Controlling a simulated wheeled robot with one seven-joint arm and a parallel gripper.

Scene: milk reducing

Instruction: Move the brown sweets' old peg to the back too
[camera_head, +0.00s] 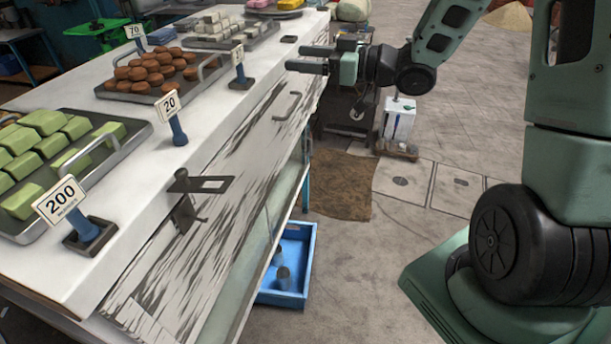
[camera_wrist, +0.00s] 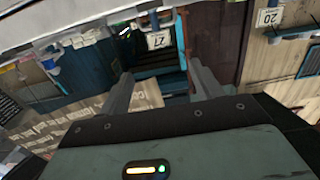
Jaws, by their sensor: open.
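A tray of brown sweets (camera_head: 155,72) sits mid-counter. A blue peg with a "20" card (camera_head: 175,122) stands upright on the counter in front of it, with no dark base visible. Another blue peg with a small card (camera_head: 239,66) stands in a dark base to the tray's right; its number is too small to read. I cannot tell which is the old peg. My gripper (camera_head: 292,57) is open and empty, pointing left at the counter's right edge, apart from both pegs. Its spread fingers (camera_wrist: 160,78) also show in the wrist view, with nothing between them.
A green-sweets tray (camera_head: 62,150) and a "200" card peg (camera_head: 75,213) are in front. A white-sweets tray (camera_head: 217,31) is behind. A small dark base (camera_head: 289,39) on the counter looks empty. A blue crate (camera_head: 288,265) is below the counter.

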